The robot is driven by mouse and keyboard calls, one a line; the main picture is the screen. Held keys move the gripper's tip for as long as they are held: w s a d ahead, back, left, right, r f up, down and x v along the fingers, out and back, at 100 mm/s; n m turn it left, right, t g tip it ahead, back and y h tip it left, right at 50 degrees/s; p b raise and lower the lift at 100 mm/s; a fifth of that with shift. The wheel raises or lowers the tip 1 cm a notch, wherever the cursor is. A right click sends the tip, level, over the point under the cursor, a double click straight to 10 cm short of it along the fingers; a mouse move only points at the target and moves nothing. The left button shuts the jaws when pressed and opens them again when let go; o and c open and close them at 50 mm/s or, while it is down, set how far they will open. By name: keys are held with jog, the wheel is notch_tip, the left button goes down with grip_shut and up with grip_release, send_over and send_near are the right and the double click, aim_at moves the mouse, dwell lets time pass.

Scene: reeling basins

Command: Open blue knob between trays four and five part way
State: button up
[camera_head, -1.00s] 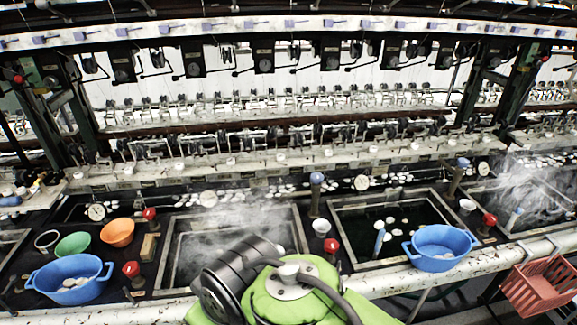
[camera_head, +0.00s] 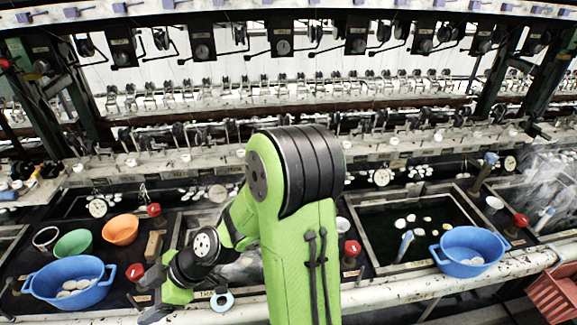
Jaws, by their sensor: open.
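A blue knob (camera_head: 491,158) tops a post between the dark-water basin (camera_head: 372,212) and the steaming basin (camera_head: 540,195) at right. I cannot read any tray numbers, so I cannot tell whether this is the named knob. My green arm stands in the middle and covers much of the basin left of centre, including the place where another blue-topped post would be. My gripper (camera_head: 150,294) is low at left of centre, over the front ledge near a red knob (camera_head: 135,272). It is open, small and partly hidden by the wrist, and apart from the blue knob.
More red knobs (camera_head: 353,248) stand along the ledge. A blue tub (camera_head: 72,283) of pale cocoons, a green bowl (camera_head: 74,243) and an orange bowl (camera_head: 120,230) are at left. Another blue tub (camera_head: 469,250) and a red crate (camera_head: 558,292) are at right. A pale rail runs along the front.

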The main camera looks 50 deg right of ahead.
jog(key=w+d+r+m+t+h+b, duration=0.1)
jog(key=w+d+r+m+t+h, duration=0.1)
jog(key=d+t, duration=0.35)
jog(key=w+d+r+m+t+h, duration=0.2)
jog(key=d+m+t, duration=0.1)
jog(key=d, duration=0.5)
jog(key=w+d+r+m+t+h+b, duration=0.1)
jog(key=w+d+r+m+t+h, duration=0.1)
jog(key=d+t, duration=0.35)
jog(key=s+d+f+m+g+h, duration=0.1)
jog(key=s+d+m+h, duration=0.25)
jog(key=d, duration=0.25)
jog(key=s+d+m+g+h, duration=0.1)
jog(key=s+d+m+h, duration=0.15)
jog(key=d+h, duration=0.35)
jog(key=s+d+f+m+g+h, duration=0.1)
jog(key=s+d+m+g+h, duration=0.15)
jog(key=d, duration=0.45)
jog(key=s+d+f+m+g+h, duration=0.25)
jog(key=s+d+m+g, duration=0.2)
jog(key=s, duration=0.25)
jog(key=s+d+f+m+g+h, duration=0.2)
jog(key=s+d+f+m+g, duration=0.15)
jog(key=s+d, duration=0.2)
jog(key=shift+t, duration=0.45)
jog(key=p+x, duration=1.2)
jog(key=x, duration=0.3)
jog(key=shift+s+d+f+p, duration=0.1)
jog(key=shift+d+f+p, duration=0.1)
jog(key=shift+p, duration=0.15)
